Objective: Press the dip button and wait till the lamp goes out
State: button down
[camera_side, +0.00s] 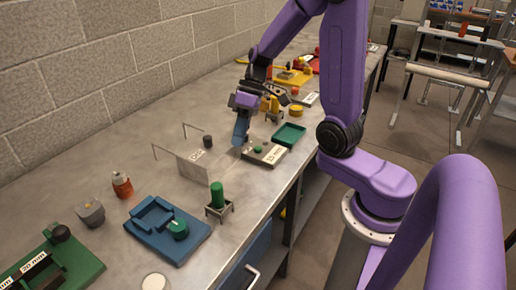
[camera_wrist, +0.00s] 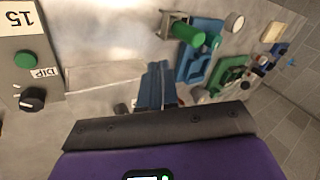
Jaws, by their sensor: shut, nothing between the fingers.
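A grey control box (camera_side: 270,158) with a "15 min" label stands near the bench's front edge in the side view. On it is a green button (camera_side: 258,149). The wrist view shows the box (camera_wrist: 48,88) at the left edge, with the green button (camera_wrist: 25,60), a "DIP" label beside it and a black knob (camera_wrist: 33,98). My gripper (camera_side: 239,142) points down with blue fingers shut and empty, just left of the box and apart from the button. In the wrist view the gripper (camera_wrist: 158,66) is right of the box. I cannot make out a lit lamp.
A thin panel on a wire frame (camera_side: 193,167) stands left of my gripper. A green tray (camera_side: 289,135) is behind the box. A green cylinder on a stand (camera_side: 217,195) and a blue fixture (camera_side: 160,232) are nearer the camera. Bare bench lies along the wall.

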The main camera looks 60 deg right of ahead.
jog(key=w+d+m+t, duration=0.3)
jog(key=d, duration=0.3)
jog(key=m+t, duration=0.3)
jog(key=t, duration=0.1)
send_over(261, 147)
jog(key=shift+f+h, duration=0.3)
jog(key=shift+f, duration=0.05)
jog(key=shift+a, duration=0.1)
jog(key=shift+f, duration=4.4)
jog(key=shift+f, duration=0.25)
jog(key=shift+f, duration=0.2)
